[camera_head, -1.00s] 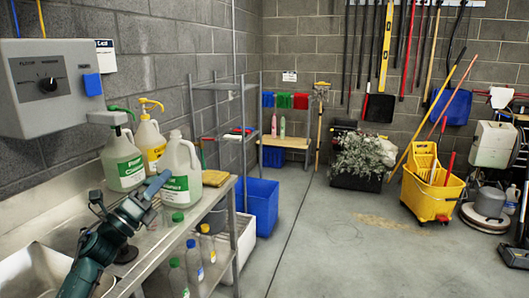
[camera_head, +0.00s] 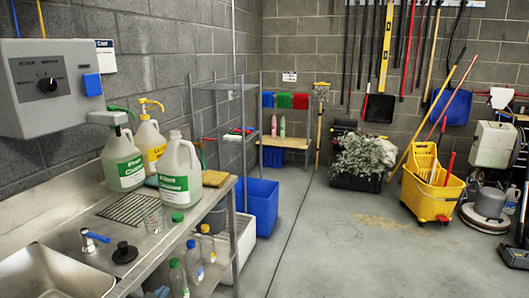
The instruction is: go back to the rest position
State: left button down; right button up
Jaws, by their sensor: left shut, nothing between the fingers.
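Only the blue fingertips of my left gripper (camera_head: 155,292) show, at the bottom edge of the head view, below the front edge of the steel counter (camera_head: 185,222). It is shut and empty, apart from the jugs; the rest of it is cut off by the frame. My right gripper is not in view. A white jug with a green label (camera_head: 180,175) stands upright on the counter, with a green-pump jug (camera_head: 123,163) and a yellow-pump jug (camera_head: 150,140) behind it.
A clear glass (camera_head: 153,217), a blue-handled tap (camera_head: 92,239) and a black stopper (camera_head: 124,252) are by the sink (camera_head: 45,275). Several capped bottles (camera_head: 194,262) stand below the counter. A blue bin (camera_head: 262,205) is beyond. The middle floor is clear.

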pick_arm(q)
jog(key=s+d+f+g, duration=0.1)
jog(key=s+d+f, duration=0.2)
jog(key=s, duration=0.5)
jog(key=s+d+f+g+h, duration=0.1)
jog(key=s+d+f, duration=0.2)
jog(key=s, duration=0.6)
jog(key=s+d+f+g+h, duration=0.1)
jog(key=s+d+f+g, duration=0.1)
jog(key=s+d, duration=0.3)
jog(key=s+f, duration=0.1)
jog(key=s, duration=0.3)
jog(key=shift+s+n, duration=0.2)
jog(key=shift+n, duration=0.2)
